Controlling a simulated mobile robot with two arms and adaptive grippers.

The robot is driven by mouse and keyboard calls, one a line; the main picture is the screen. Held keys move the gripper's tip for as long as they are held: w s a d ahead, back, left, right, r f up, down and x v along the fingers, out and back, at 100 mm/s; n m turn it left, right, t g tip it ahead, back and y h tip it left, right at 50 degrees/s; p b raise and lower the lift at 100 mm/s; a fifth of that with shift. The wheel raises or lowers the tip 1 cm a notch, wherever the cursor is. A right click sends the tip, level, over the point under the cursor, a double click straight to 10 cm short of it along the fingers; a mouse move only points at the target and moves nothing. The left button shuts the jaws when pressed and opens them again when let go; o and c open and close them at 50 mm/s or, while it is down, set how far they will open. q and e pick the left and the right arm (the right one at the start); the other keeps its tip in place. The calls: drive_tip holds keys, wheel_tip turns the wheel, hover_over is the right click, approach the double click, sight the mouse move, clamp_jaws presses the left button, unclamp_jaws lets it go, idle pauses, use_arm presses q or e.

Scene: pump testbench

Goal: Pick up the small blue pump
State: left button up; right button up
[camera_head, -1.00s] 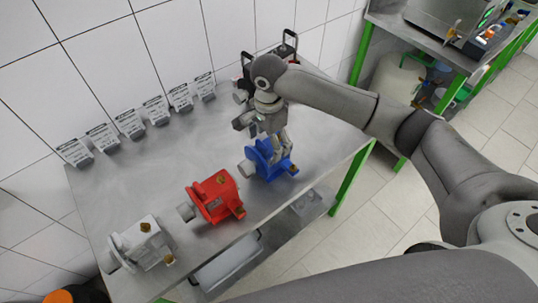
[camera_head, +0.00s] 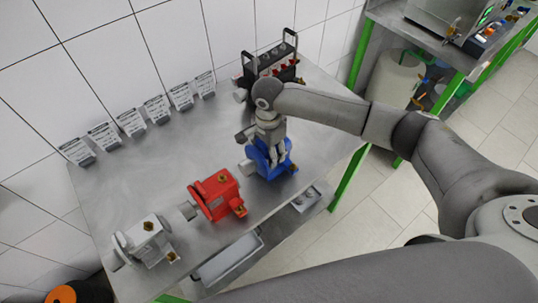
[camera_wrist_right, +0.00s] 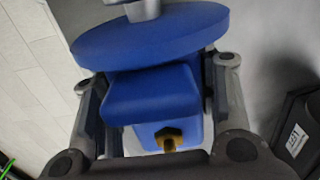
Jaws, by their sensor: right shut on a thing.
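The small blue pump (camera_head: 268,159) stands on the metal table in the head view, near its right front edge. My right gripper (camera_head: 272,150) comes down on it from above, and its fingers are shut on the pump body. In the right wrist view the blue pump (camera_wrist_right: 155,95) fills the middle, with its round flange at the top and a brass fitting low down. The right gripper's fingers (camera_wrist_right: 158,100) lie along both sides of the body. I cannot tell whether the pump is clear of the table. My left gripper is not in view.
A red pump (camera_head: 215,194) and a white pump (camera_head: 147,243) stand to the left on the table (camera_head: 150,180). A black-framed device (camera_head: 270,66) stands at the back right. Several label stands (camera_head: 131,123) line the wall. The table's middle is clear.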

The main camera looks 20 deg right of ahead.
drive_tip(key=c, duration=0.7)
drive_tip(key=shift+w+r, duration=0.1)
clamp_jaws()
drive_tip(key=shift+r, duration=0.1)
